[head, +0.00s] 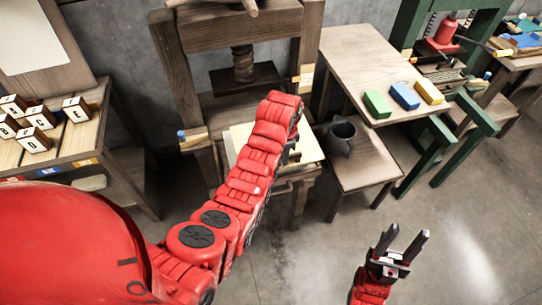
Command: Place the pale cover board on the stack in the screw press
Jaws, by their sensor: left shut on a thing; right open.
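The wooden screw press (178,75) stands at the centre back, its dark screw (243,63) above a dark pressing plate (232,82). Pale, flat, board-like sheets (309,149) show at the press bed on both sides of my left arm; the arm hides their middle, so I cannot tell the cover board from the stack's top. My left gripper (291,155) is at the right part of these sheets, mostly hidden by its own wrist, and shut on what appears to be the pale cover board. My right gripper (405,242) is open and empty over bare floor.
A table right of the press carries green (377,104), blue (404,96) and yellow (429,92) blocks. A dark jug (342,136) stands on a low stool (367,167). Lettered blocks (40,117) sit on the left bench. Front right floor is clear.

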